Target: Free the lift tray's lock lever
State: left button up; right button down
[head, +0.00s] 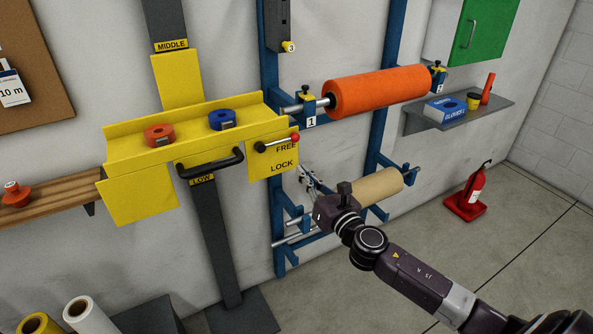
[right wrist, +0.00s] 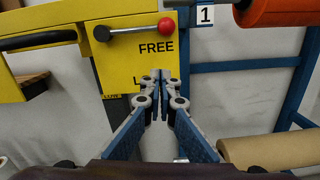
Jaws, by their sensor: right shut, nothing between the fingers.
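The yellow lift tray (head: 188,126) is on the dark upright post, at the LOW mark. Its lock lever (head: 277,142) has a black pivot, a metal rod and a red knob, and points right and slightly up, beside the word FREE. The word LOCK is lower on the same plate. The lever also shows in the right wrist view (right wrist: 135,30), above my fingertips. My right gripper (head: 303,168) is shut and empty. It is below the red knob, apart from it, and its fingers partly cover the word LOCK in the wrist view. My left gripper is not in view.
The tray carries an orange roll (head: 159,135) and a blue roll (head: 222,119); a black handle (head: 210,164) is on its front. Right of it, a blue rack (head: 271,205) holds a large orange roll (head: 378,91) and a tan roll (head: 385,190). Floor at right is clear beyond the extinguisher (head: 474,187).

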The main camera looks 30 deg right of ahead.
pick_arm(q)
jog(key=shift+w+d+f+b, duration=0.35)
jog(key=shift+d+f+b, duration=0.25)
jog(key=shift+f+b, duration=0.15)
pick_arm(e)
jog(key=s, duration=0.5)
jog(key=shift+s+d+f, duration=0.25)
jog(key=shift+s+d, duration=0.05)
jog(key=shift+s, duration=0.1)
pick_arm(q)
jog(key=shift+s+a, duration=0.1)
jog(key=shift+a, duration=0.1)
